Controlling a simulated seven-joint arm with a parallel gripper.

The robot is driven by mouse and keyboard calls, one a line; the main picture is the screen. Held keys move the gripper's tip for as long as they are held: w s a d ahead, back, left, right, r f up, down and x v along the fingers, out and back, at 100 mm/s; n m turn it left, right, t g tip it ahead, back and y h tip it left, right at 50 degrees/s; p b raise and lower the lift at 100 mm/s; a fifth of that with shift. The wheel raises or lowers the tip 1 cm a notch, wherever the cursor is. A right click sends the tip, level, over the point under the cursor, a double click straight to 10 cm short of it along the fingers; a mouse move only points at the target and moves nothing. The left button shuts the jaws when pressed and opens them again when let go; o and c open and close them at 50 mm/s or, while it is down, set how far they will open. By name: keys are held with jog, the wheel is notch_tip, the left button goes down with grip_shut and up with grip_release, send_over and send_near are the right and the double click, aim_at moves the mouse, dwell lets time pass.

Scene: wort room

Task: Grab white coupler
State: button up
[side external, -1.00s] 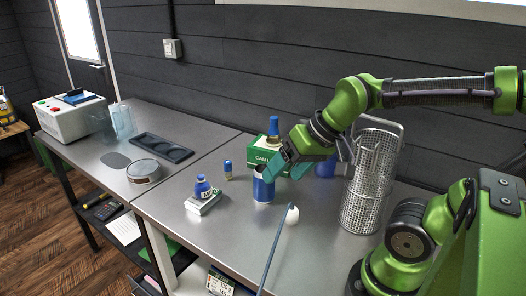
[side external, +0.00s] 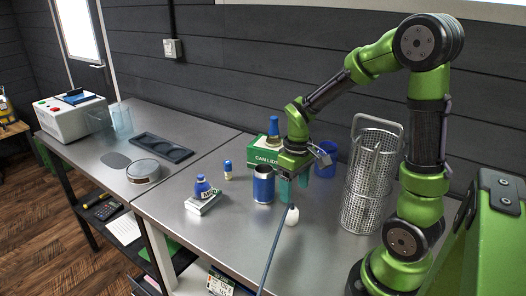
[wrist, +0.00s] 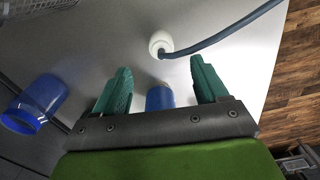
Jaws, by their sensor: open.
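The white coupler (side external: 292,216) stands on the steel table at the end of a blue-grey hose (side external: 273,252). In the wrist view the coupler (wrist: 160,43) lies ahead of the fingertips, roughly centred between them but beyond them. My gripper (side external: 294,189) points down, open and empty, above and just behind the coupler in the side view. Its two teal fingers also show apart in the wrist view (wrist: 160,66). Neither finger appears to touch the coupler.
A blue can (side external: 263,186) stands close left of my fingers. A blue cup (side external: 327,158) and a perforated metal basket (side external: 370,185) stand to the right. A green box (side external: 266,152) is behind. A small blue-topped bottle (side external: 203,187) sits farther left. The table front is mostly clear.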

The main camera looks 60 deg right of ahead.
aim_at(293, 209)
notch_tip(293, 209, down, 9)
jog(key=shift+s+a+f, duration=0.1)
jog(key=shift+a+f, duration=0.05)
jog(key=shift+f, duration=0.05)
dwell(0.3)
jog(key=shift+c, duration=0.2)
